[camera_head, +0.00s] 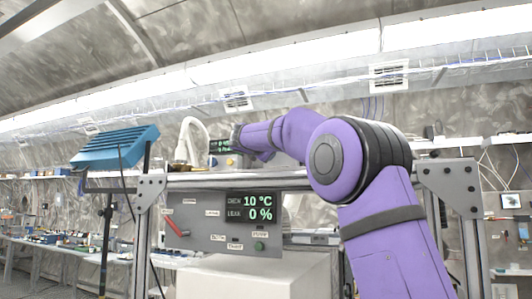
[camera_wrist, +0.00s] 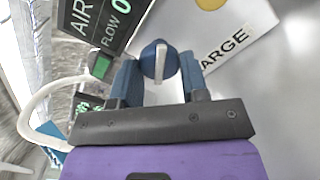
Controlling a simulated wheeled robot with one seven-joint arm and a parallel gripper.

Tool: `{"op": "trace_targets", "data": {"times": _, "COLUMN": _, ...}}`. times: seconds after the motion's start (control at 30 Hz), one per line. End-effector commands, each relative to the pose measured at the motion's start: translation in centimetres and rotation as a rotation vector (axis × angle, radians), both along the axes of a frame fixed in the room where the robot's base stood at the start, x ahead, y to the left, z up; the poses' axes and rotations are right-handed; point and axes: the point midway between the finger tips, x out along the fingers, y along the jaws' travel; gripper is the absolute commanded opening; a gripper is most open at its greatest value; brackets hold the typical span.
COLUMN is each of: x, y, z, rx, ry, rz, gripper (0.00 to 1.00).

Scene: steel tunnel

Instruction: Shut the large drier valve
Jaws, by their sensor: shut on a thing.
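The drier valve is a round blue knob (camera_wrist: 147,62) with a pale grey bar across its face, in the wrist view. The bar stands nearly upright in that picture. A plate beside it carries lettering that reads "ARGE" (camera_wrist: 226,50), its first part cut off. My gripper (camera_wrist: 160,72) has its two blue fingers on either side of the knob and is shut on it. In the head view my gripper (camera_head: 240,138) reaches to a small panel behind the frame's top bar, and the knob is hidden there.
A dark display reading "AIR FLOW" (camera_wrist: 95,18) sits close to my left finger, with a green button (camera_wrist: 101,65) below it. A white hose (camera_head: 190,130) rises beside the panel. A grey panel (camera_head: 210,238) showing 10 °C and 0 % hangs below the top bar (camera_head: 290,178).

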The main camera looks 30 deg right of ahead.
Motion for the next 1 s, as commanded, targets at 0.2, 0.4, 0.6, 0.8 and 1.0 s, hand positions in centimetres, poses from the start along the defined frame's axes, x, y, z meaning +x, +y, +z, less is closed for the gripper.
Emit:
{"op": "trace_targets", "data": {"times": 0.2, "x": 0.06, "y": 0.06, "z": -0.03, "rx": 0.126, "ry": -0.159, "rz": 0.0, "gripper": 0.17}}
{"op": "trace_targets", "data": {"times": 0.4, "x": 0.07, "y": 0.06, "z": -0.01, "rx": 0.243, "ry": -0.309, "rz": -0.001, "gripper": 0.17}}
{"op": "trace_targets", "data": {"times": 0.6, "x": 0.09, "y": 0.08, "z": 0.02, "rx": 0.36, "ry": -0.458, "rz": -0.001, "gripper": 0.17}}
{"op": "trace_targets", "data": {"times": 0.8, "x": 0.09, "y": 0.07, "z": 0.07, "rx": 0.474, "ry": -0.605, "rz": -0.001, "gripper": 0.17}}
{"op": "trace_targets", "data": {"times": 1.0, "x": 0.09, "y": 0.07, "z": 0.11, "rx": 0.573, "ry": -0.731, "rz": -0.001, "gripper": 0.17}}
